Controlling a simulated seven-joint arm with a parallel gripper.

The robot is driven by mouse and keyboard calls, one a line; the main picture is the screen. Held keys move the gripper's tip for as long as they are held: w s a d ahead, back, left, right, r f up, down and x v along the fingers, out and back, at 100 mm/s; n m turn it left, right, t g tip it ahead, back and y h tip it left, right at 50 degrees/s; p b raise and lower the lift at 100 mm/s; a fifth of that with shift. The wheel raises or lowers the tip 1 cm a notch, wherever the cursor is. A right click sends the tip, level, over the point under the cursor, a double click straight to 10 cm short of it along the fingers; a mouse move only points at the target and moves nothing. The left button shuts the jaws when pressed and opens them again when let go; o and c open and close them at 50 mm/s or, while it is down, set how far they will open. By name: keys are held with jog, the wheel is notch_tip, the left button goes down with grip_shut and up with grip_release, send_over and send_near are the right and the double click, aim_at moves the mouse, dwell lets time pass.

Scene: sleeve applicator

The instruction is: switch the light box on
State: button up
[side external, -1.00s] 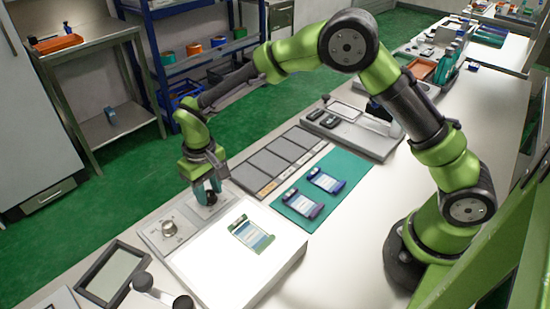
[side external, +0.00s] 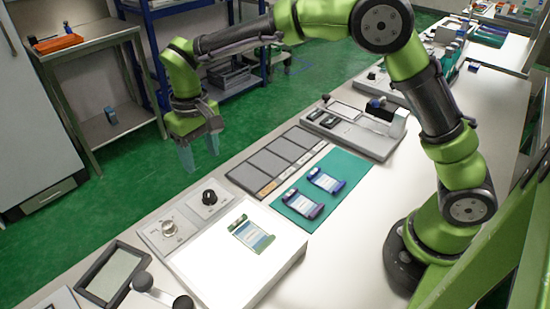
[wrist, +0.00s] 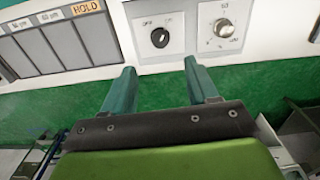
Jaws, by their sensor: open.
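The light box (side external: 225,275) stands on the bench, and its top face looks bright white. A green-edged sleeve (side external: 251,235) lies on it. Its black rotary switch (side external: 209,197) sits on a small panel at the box's far edge. In the wrist view the switch (wrist: 160,38) has OFF and another label above it; its exact pointing is too small to tell. A silver dial (side external: 169,228) is beside it, also in the wrist view (wrist: 224,28). My gripper (side external: 198,158) is open and empty, beyond the bench edge and clear of the switch.
A teal mat (side external: 318,198) with two blue sleeves lies right of the light box. Grey labelled trays (side external: 268,165) line the far bench edge. A black frame (side external: 110,275) lies at lower left. A grey device (side external: 360,130) stands farther back.

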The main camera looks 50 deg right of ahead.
notch_tip(320, 180, up, 6)
jog(key=shift+f, duration=0.1)
dwell(0.4)
jog(key=s+d+r+m+t+y, duration=0.1)
jog(key=s+d+r+m+t, duration=0.1)
jog(key=s+d, duration=0.6)
jog(key=s+d+r+m+t+y, duration=0.1)
jog(key=s+d+t, duration=0.4)
jog(key=s, duration=0.8)
jog(key=d+r+m, duration=0.1)
jog(key=d, duration=0.2)
jog(key=shift+s+r+m, duration=0.25)
jog(key=shift+s+m, duration=0.05)
jog(key=shift+s, duration=0.05)
